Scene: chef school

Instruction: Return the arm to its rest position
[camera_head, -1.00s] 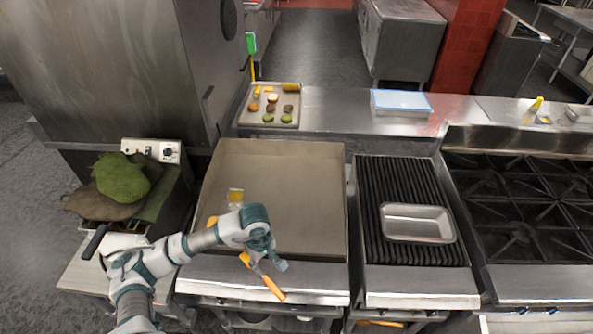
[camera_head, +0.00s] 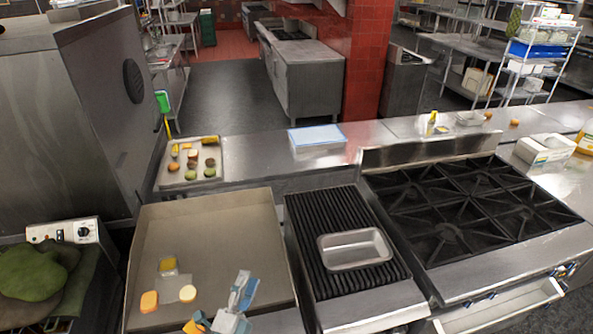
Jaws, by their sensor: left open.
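My left gripper (camera_head: 240,293) shows at the bottom of the head view, over the front edge of the flat griddle (camera_head: 215,235). Its pale blue-grey fingers are open, with nothing seen between them. Most of my left arm is out of the picture below. An orange piece (camera_head: 195,324), perhaps the handle of a utensil, shows beside the gripper at the bottom edge, mostly cut off. My right gripper is not in view.
A metal pan (camera_head: 354,249) sits on the ribbed grill. A food tray (camera_head: 206,180) is behind the griddle. A burner stove (camera_head: 455,225) stands right, a fryer (camera_head: 62,233) left.

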